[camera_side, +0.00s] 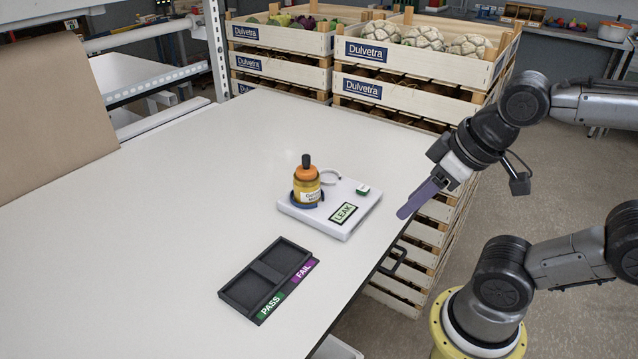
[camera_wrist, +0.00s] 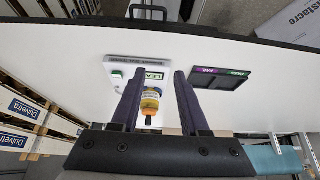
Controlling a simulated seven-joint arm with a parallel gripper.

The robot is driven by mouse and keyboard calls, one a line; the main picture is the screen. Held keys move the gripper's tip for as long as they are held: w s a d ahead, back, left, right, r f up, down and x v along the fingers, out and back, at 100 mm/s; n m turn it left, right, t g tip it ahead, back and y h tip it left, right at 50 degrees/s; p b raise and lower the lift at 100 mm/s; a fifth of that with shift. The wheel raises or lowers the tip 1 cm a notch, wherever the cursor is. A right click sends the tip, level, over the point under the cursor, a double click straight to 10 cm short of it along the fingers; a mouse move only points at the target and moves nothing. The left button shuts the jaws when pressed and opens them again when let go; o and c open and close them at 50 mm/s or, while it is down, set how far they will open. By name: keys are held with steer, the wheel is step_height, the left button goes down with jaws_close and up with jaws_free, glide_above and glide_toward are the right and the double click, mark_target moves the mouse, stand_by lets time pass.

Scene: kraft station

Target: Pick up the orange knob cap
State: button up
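An orange cap with a dark knob on top (camera_side: 306,173) sits on a small amber jar (camera_side: 312,194) with a white label. The jar stands upright in a dark blue holder on a white device (camera_side: 330,229) whose green display reads LEAK. In the wrist view the orange cap (camera_wrist: 150,105) and jar appear between my fingers in the picture. My gripper (camera_side: 404,212) hangs off the right edge of the table, above and apart from the device. In the wrist view its two purple fingers (camera_wrist: 160,72) are spread and hold nothing.
A black two-compartment tray (camera_side: 268,273), labelled PASS and FAIL, lies empty in front of the device. Crates (camera_side: 420,60) of vegetables stand behind the table's far edge. A brown panel (camera_side: 50,130) stands at left. The table's left and middle are clear.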

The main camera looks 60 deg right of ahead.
steer(key=o, duration=0.6)
step_height(320, 180, up, 14)
steer(key=m+g, duration=0.5)
steer(key=m, duration=1.6)
glide_above(306, 156)
steer(key=shift+g, duration=0.3)
steer(key=f, duration=1)
steer(key=shift+w+a, duration=0.15)
steer(key=shift+w, duration=0.05)
steer(key=shift+s+d+f, duration=0.1)
steer(key=shift+f, duration=1.35)
steer(key=shift+s+d+f, duration=0.1)
steer(key=shift+f, duration=1.35)
